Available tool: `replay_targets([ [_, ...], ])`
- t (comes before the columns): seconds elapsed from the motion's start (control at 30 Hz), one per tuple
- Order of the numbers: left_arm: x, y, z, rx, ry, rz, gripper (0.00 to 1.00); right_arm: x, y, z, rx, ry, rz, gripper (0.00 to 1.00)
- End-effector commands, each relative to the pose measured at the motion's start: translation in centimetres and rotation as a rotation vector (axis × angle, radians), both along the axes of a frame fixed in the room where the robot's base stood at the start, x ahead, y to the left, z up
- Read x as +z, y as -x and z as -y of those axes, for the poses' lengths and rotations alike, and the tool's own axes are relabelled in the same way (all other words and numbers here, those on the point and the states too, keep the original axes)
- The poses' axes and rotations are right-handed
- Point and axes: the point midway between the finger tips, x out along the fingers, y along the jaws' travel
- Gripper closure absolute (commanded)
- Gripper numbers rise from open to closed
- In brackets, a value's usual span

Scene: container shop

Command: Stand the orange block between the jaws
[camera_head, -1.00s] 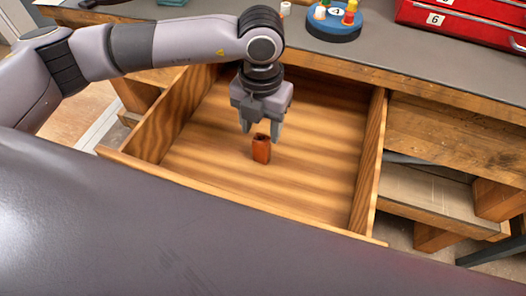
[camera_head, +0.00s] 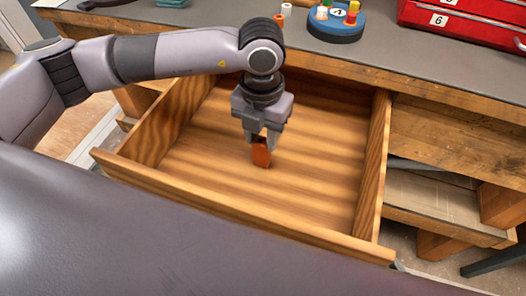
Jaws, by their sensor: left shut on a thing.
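The orange block (camera_head: 261,156) is a small orange-red piece in the open wooden drawer. My left gripper (camera_head: 262,141) points down into the drawer and is shut on the upper part of the block, which hides that part. The block's lower part shows below the fingertips, slightly tilted in the picture. I cannot tell whether it touches the drawer floor. No jaws other than my gripper's own can be made out. My right gripper is out of view.
The wooden drawer (camera_head: 240,212) has raised walls on the sides and front. Above it, the grey bench top (camera_head: 420,65) holds a blue round stand (camera_head: 337,28) with coloured pegs, a small white-and-orange piece (camera_head: 286,10) and a red drawer cabinet (camera_head: 470,22). The drawer floor around the block is clear.

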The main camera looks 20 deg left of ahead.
Motion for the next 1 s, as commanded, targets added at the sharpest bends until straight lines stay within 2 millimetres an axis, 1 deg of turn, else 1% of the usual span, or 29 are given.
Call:
replay_targets([
  [0.03, 0.7, -0.1, 0.0, 0.000, 0.002, 0.004, 1.00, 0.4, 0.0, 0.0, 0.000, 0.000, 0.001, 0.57],
  [0.53, 4.5, -0.1, 0.0, 0.000, 0.002, 0.004, 1.00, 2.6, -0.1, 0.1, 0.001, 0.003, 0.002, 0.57],
  [0.63, 4.8, -0.1, 0.0, 0.000, 0.001, 0.003, 1.00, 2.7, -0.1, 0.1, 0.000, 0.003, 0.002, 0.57],
  [1.0, 4.7, -0.1, 0.0, 0.000, 0.001, 0.003, 1.00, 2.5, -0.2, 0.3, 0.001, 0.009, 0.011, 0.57],
])
